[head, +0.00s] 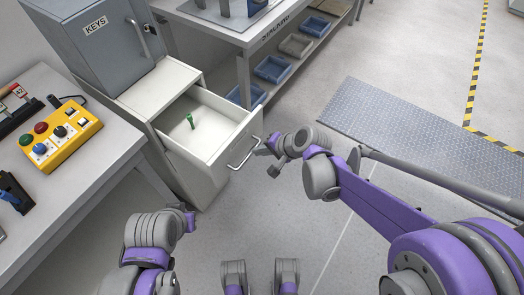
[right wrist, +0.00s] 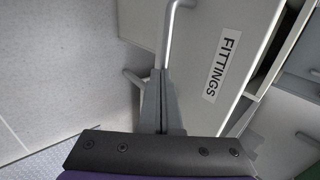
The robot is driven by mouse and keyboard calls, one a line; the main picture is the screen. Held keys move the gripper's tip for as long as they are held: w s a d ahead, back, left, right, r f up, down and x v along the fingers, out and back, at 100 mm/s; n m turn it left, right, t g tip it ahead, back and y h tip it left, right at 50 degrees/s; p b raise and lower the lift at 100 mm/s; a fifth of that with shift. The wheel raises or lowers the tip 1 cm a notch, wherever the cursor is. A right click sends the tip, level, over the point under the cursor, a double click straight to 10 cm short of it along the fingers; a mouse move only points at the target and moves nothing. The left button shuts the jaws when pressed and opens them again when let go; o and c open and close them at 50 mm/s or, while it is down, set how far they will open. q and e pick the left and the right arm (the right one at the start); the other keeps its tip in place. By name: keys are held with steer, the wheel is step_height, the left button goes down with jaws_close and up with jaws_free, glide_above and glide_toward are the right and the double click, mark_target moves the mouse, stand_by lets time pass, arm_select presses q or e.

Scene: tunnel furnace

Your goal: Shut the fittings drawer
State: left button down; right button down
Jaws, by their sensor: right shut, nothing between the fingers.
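The fittings drawer (head: 222,148) is pulled well out of the pale cabinet in the head view. A small green item (head: 190,121) is inside it. The drawer's bar handle (head: 243,153) is on its front; the right wrist view shows the handle (right wrist: 171,35) and the FITTINGS label (right wrist: 222,64). My right gripper (head: 262,149) is in front of the drawer, close to the handle's right end. Its fingers (right wrist: 160,95) are shut and empty, with tips at the handle; contact is unclear. My left arm is low at the left, below the cabinet; its fingers are hidden.
A grey KEYS cabinet (head: 98,42) stands on the pale cabinet. A table with a yellow button box (head: 60,135) is at left. A stacking shelf with blue bins (head: 272,69) is behind the drawer. A grey floor mat (head: 420,125) lies right; floor before the drawer is open.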

glide_above(207, 130)
steer(key=s, duration=0.1)
steer(key=shift+d, duration=0.45)
steer(key=shift+w+a, duration=0.5)
steer(key=shift+a, duration=0.2)
steer(key=shift+d+r, duration=0.1)
steer(key=shift+d, duration=0.05)
